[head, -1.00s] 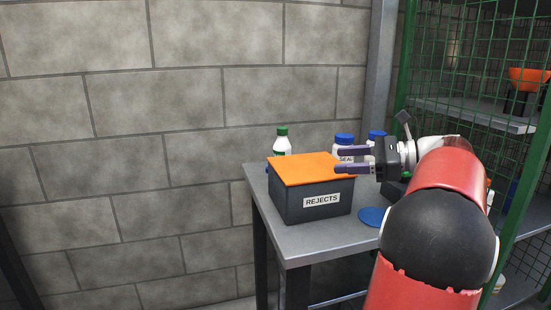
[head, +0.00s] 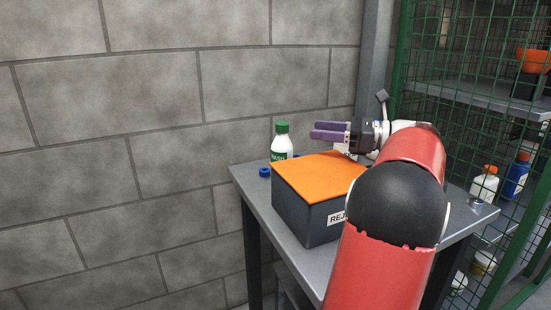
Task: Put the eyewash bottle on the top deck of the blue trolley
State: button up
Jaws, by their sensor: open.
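The eyewash bottle (head: 282,146), white with a green cap and a partly hidden label, stands upright at the back of the grey bench (head: 251,191), behind the box. Its lower part is hidden by the box. My gripper (head: 314,130) is open with nothing between its purple fingers. Its fingers point left, and in the picture their tips are a short way right of the bottle's cap, apart from it. The blue trolley is not in view.
A dark REJECTS box (head: 296,216) with an orange lid (head: 318,176) stands on the bench in front of the bottle. A small blue cap (head: 264,172) lies left of it. A block wall is behind; green mesh shelving (head: 470,90) is right.

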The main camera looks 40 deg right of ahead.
aim_at(282, 124)
jog(key=shift+f+x, duration=0.1)
jog(key=shift+x, duration=2.45)
jog(key=shift+f+x, duration=0.15)
jog(key=shift+x, duration=2.35)
grip_shut()
